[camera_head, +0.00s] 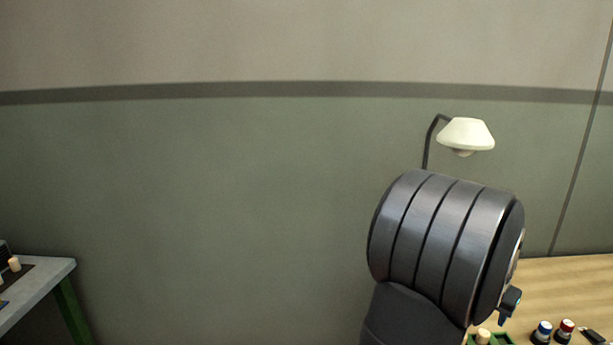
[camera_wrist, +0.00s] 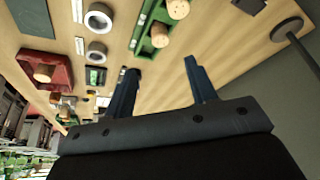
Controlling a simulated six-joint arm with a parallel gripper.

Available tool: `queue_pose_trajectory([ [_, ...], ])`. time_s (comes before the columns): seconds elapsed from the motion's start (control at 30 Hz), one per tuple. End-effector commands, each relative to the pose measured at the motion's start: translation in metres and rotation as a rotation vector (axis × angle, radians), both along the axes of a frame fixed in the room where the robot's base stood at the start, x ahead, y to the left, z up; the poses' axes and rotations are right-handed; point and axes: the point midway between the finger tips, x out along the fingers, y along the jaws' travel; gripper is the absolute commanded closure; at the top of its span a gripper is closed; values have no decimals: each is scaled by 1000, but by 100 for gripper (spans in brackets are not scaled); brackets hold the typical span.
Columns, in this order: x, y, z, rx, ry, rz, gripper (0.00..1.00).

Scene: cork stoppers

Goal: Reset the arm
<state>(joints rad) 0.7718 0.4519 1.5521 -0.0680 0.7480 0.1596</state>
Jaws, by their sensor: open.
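My gripper (camera_wrist: 158,82) shows in the wrist view with its two dark blue fingers spread apart and nothing between them. It is above a wooden table (camera_wrist: 225,35). In the head view my dark arm covers much of the right side, and only a small part of the gripper (camera_head: 510,303) shows beside it. Cork stoppers show in the wrist view: one (camera_wrist: 178,8) and another (camera_wrist: 159,36) at a green rack (camera_wrist: 146,20), and one (camera_wrist: 43,73) on a red holder (camera_wrist: 60,66). A cork (camera_head: 483,336) also shows low in the head view.
A lamp (camera_head: 466,134) stands behind my arm. Two small bottles, one blue-topped (camera_head: 543,330) and one red-topped (camera_head: 566,328), stand on the table. Tape rolls (camera_wrist: 98,18) lie on it in the wrist view.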

Motion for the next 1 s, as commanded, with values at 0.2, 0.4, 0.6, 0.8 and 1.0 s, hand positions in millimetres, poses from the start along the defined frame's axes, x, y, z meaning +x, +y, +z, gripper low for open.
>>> queue_pose_trajectory([
  [0.2, 10, -12, -39, 2, 2, 0, 48],
  [0.4, 18, -23, -72, 3, 3, 0, 48],
  [0.6, 26, -33, -103, 2, 2, 0, 48],
  [0.8, 27, -34, -84, -2, -1, 0, 48],
  [1.0, 27, -34, -79, -1, -1, 0, 48],
])
